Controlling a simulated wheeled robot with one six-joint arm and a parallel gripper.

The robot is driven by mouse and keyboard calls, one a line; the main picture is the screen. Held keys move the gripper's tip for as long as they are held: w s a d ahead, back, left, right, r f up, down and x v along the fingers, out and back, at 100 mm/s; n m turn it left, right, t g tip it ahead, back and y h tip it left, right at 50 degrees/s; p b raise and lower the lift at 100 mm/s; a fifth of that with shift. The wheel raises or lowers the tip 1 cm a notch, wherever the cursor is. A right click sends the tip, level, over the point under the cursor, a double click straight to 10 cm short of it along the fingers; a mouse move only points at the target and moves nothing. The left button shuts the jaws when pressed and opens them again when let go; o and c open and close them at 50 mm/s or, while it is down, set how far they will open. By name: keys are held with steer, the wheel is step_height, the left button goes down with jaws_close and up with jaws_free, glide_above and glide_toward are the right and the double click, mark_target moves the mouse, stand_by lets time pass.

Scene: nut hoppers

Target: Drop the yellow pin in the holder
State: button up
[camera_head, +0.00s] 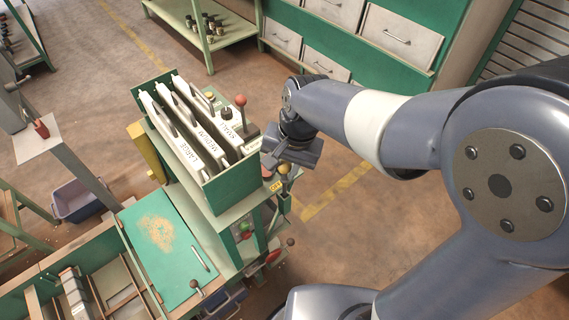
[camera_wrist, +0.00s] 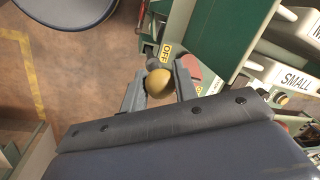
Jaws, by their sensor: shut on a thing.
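The yellow pin shows as a round yellow knob (camera_wrist: 158,83) between the fingertips of my gripper (camera_wrist: 160,88) in the wrist view. My gripper is shut on it. In the head view the yellow knob (camera_head: 284,169) shows just below my gripper (camera_head: 278,163), at the right side of the green hopper stand. The pin's shaft is mostly hidden, and I cannot tell whether it sits in anything. A yellow OFF label (camera_wrist: 166,49) is close beyond the knob; it also shows in the head view (camera_head: 276,186). I cannot pick out the holder with certainty.
The green hopper box (camera_head: 232,188) holds white dividers marked LARGE, MEDIUM and SMALL. A red-knobbed lever (camera_head: 240,101) rises at its right. A red knob (camera_wrist: 190,67) is close right of my fingers. A green board (camera_head: 150,262) lies lower left. Open floor is behind.

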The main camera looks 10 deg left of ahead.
steer(key=shift+f+b, duration=2.15)
steer(key=shift+f, duration=0.95)
steer(key=o, duration=1.1)
steer(key=r, duration=0.3)
steer(key=d+r, duration=0.1)
steer(key=r, duration=0.3)
steer(key=d+r+p, duration=0.1)
steer(key=r, duration=0.2)
steer(key=shift+s+r, duration=0.1)
steer(key=shift+r, duration=0.25)
step_height(320, 180, up, 9)
steer(key=p, duration=0.8)
glide_above(286, 177)
steer(key=d, duration=0.3)
steer(key=shift+s+d+f, duration=0.1)
steer(key=shift+d, duration=0.05)
